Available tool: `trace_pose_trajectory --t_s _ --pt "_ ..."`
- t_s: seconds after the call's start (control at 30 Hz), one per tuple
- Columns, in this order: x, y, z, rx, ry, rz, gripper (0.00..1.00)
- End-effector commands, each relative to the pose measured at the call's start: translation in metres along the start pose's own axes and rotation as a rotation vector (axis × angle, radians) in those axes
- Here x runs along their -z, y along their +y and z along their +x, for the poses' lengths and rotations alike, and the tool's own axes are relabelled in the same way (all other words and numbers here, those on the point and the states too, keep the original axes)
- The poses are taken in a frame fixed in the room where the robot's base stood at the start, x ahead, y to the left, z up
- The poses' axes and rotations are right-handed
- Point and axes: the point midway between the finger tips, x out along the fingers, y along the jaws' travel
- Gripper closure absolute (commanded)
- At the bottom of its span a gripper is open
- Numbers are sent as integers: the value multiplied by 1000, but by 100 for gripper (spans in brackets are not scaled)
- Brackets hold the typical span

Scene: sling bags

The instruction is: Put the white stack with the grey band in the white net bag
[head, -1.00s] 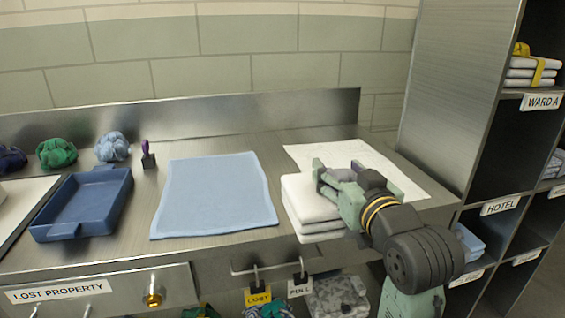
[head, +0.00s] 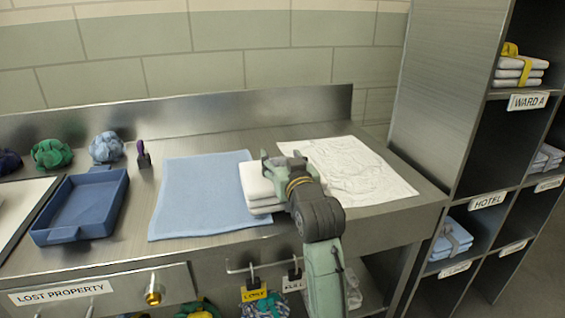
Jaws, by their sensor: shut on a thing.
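A folded white stack (head: 257,182) is at the right edge of the blue cloth, near the front of the counter. My gripper (head: 276,163) is shut on its right side. No grey band shows on the stack from here, and my gripper covers part of it. I cannot tell whether the stack touches the counter or is held just above it. I cannot make out a white net bag for certain. A pale grey-white bundle (head: 352,290) shows partly behind my arm, below the counter.
The blue cloth (head: 195,195) and crumpled white sheet (head: 360,172) lie flat on the counter. A blue tray (head: 82,205) is at left. Labelled clips hang below the front edge, with a patterned bundle (head: 265,306). Shelves at right hold a yellow-banded white stack (head: 520,72) and a grey-banded blue stack (head: 452,240).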

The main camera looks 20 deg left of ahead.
Motion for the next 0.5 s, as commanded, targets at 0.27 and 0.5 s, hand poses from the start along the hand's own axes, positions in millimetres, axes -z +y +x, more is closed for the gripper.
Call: trace_pose_trajectory --t_s 0.27,0.5 --pt "-14 0 0 0 4 -2 100" --pt "-18 0 0 1 0 -1 100"
